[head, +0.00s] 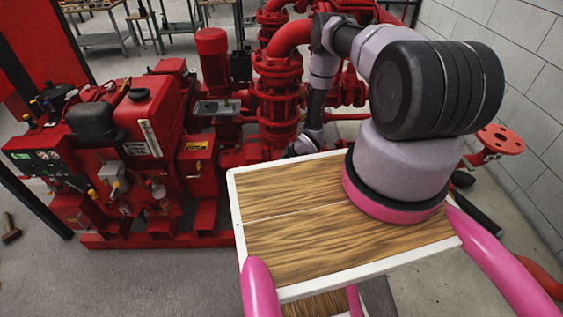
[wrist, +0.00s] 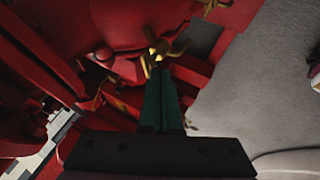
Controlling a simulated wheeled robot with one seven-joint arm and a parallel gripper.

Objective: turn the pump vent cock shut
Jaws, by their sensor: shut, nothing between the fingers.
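In the wrist view a small brass cock (wrist: 157,46) with thin handle arms sits at the edge of a red pump casing (wrist: 95,28), in the upper middle. My gripper (wrist: 160,68) is shut and empty, its dark green fingers pointing up the picture at the brass cock. The fingertips overlap the cock's lower side in the picture; I cannot tell whether they touch it. In the head view my arm reaches down behind the wooden-topped cart to the red pump pipework (head: 277,95). My fingers and the cock are hidden there.
A red engine set (head: 130,150) stands at the left. A wooden-topped cart (head: 290,262) fills the front. Red flanged pipes and a block wall (head: 520,60) close the right side.

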